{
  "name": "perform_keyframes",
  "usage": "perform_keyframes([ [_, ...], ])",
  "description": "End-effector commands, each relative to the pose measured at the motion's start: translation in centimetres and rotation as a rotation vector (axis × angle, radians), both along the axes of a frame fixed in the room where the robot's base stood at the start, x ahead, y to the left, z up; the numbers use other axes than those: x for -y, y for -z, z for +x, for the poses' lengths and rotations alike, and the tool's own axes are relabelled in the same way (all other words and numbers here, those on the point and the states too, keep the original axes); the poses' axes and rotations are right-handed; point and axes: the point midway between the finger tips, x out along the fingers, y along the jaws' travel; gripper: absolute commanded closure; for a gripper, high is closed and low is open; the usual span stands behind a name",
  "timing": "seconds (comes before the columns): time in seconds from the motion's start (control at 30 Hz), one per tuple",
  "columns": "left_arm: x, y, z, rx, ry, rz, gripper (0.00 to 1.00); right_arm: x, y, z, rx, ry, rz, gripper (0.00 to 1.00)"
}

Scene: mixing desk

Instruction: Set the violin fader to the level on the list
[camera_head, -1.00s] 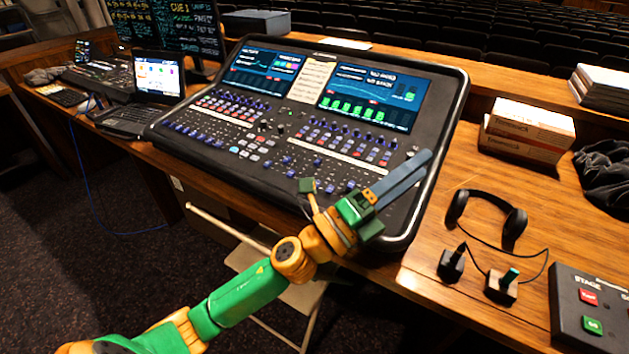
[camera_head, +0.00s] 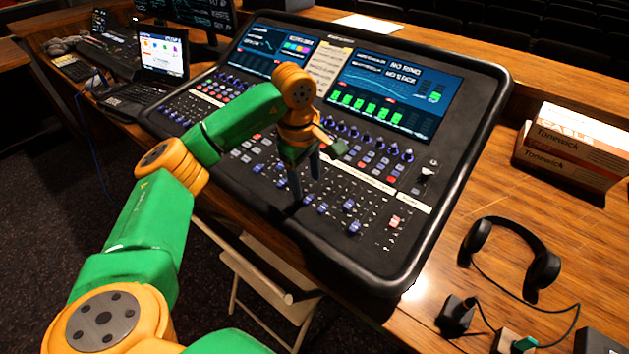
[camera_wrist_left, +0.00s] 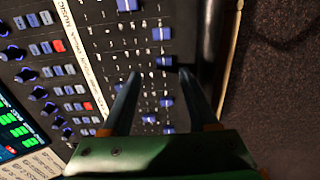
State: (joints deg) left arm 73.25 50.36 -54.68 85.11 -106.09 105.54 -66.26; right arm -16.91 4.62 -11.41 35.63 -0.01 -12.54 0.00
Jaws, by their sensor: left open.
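The mixing desk (camera_head: 480,150) stands on the wooden table, with rows of blue fader caps along its near side. The fader labels are too small to read, so I cannot pick out the violin fader. A cream paper sheet (camera_head: 331,72) with unreadable writing lies between the screens.
Headphones (camera_head: 512,250) and a small black block (camera_head: 457,315) lie right of the desk. White-and-orange boxes (camera_head: 577,145) stand behind them. A laptop (camera_head: 160,60) is at the left. The desk's raised dark rim borders the faders.

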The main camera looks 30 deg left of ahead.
Motion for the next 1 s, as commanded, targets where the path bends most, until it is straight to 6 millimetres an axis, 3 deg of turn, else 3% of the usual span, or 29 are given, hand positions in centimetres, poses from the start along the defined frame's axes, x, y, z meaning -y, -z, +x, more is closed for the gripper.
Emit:
perform_keyframes([
  [0.2, 0.1, 3.2, 0.3, -0.001, 0.002, -0.003, 0.4, -0.1, -0.7, -0.8, -0.016, 0.001, 0.001, 0.5],
  [0.47, 0.2, 3.8, 0.4, 0.002, 0.002, -0.004, 0.4, -0.1, -0.7, -0.4, -0.009, 0.0, 0.002, 0.5],
  [0.7, 0.2, 3.7, 0.4, 0.002, 0.002, -0.004, 1.0, -0.2, -0.7, -0.4, -0.008, 0.0, 0.002, 0.5],
  [1.0, 0.2, 3.7, 0.4, 0.001, 0.002, -0.005, 1.0, -0.1, -0.7, -0.4, -0.007, 0.0, 0.002, 0.5],
])
